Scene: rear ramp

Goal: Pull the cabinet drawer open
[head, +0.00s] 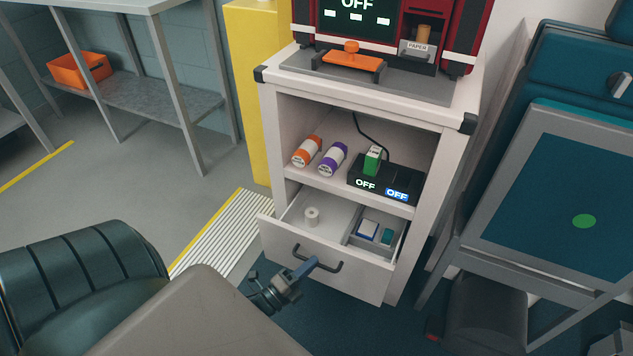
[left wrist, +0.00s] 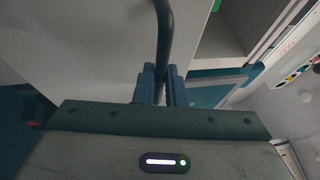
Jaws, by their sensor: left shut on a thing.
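The white cabinet (head: 449,171) stands in the middle of the head view. Its lower drawer (head: 353,272) is pulled out part of the way, so its inside shows from above. A dark bar handle (head: 330,267) sits on the drawer front. My left gripper (head: 305,268) is at the handle and shut on it. In the left wrist view the handle (left wrist: 164,35) passes between the two blue fingers of the gripper (left wrist: 161,82). My right gripper is not in view.
The shelf above holds an orange can (head: 307,150), a purple can (head: 332,159) and a black device (head: 384,180). A blue panel (head: 560,200) stands close at the right. Floor is open at the left.

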